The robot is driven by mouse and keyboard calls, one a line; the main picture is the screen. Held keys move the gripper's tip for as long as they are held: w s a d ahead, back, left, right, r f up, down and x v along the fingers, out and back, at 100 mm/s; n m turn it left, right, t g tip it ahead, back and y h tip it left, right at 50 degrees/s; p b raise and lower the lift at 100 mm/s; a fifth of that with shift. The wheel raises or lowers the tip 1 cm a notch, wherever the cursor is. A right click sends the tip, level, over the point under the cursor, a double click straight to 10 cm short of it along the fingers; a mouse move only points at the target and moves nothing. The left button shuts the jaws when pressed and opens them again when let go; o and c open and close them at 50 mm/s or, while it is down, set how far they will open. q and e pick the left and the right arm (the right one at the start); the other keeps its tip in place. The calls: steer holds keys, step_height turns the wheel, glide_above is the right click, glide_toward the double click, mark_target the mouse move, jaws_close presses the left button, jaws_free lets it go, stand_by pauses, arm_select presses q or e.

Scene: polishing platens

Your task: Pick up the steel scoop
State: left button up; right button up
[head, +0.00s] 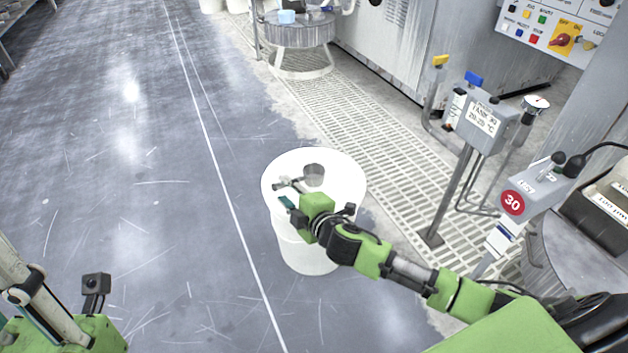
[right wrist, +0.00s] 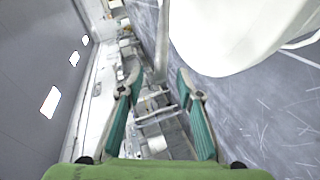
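The steel scoop (head: 314,174) shows in the head view as a small grey metal cup on the white top of a round drum (head: 340,192). The drum's white side (right wrist: 235,35) fills the upper right there, and the scoop does not show. My left gripper is out of view.
A metal grating (head: 385,130) runs behind the drum. A grey post with a sign box (head: 487,125) and a stand marked 30 (head: 513,203) are to the right. A round table (head: 300,35) stands at the back. The scratched floor on the left is clear.

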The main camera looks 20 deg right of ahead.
mark_target(282, 186)
steer(key=b+x, duration=0.1)
steer(key=x, duration=0.3)
steer(key=shift+w+f+b, duration=0.15)
steer(key=shift+b, duration=0.25)
steer(key=shift+d, duration=0.1)
jaws_close()
